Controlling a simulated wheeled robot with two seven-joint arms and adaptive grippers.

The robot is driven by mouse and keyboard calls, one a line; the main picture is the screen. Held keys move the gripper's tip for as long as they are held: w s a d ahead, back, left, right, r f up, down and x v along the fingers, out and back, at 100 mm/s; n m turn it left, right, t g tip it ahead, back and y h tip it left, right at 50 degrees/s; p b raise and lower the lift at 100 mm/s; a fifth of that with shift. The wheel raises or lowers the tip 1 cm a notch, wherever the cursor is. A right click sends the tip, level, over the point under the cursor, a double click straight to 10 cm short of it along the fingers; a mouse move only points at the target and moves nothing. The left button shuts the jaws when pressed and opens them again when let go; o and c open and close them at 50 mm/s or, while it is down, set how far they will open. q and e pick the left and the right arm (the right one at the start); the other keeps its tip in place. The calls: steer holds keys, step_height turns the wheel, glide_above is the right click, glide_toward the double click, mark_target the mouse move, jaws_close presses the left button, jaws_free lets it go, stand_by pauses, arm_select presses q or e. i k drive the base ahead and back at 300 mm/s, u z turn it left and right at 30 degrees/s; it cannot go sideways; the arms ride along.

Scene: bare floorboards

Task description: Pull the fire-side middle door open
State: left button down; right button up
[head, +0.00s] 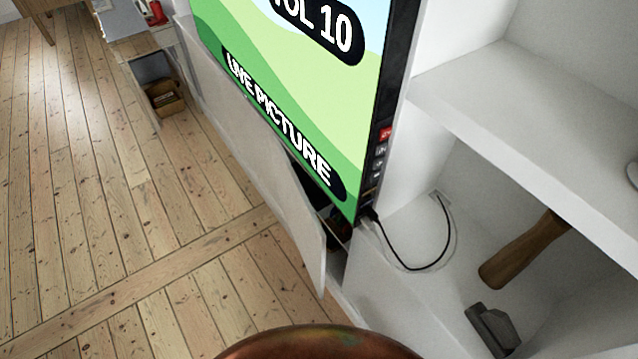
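A row of pale cabinet doors runs below the big screen in the head view. The nearest door panel (305,232) stands ajar, its near edge swung out from the cabinet over the floor. A dark gap with small items partly visible shows behind it. Farther back, another pale panel (215,95) continues along the front. I cannot tell for certain which panel is the fire-side middle door, and no handle is clear. Neither of my grippers is in view.
The screen (300,90) stands above the doors, with a black cable (440,255) beside it. White shelving (530,110) at right holds a wooden piece (525,250) and a dark grey object (492,328). A box (163,98) sits far left. Floorboards (110,200) are clear left.

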mark_target(299, 213)
steer(key=z, duration=0.95)
steer(key=k, duration=0.85)
steer(key=u, duration=0.6)
steer(key=i, duration=0.55)
steer(key=u, duration=0.05)
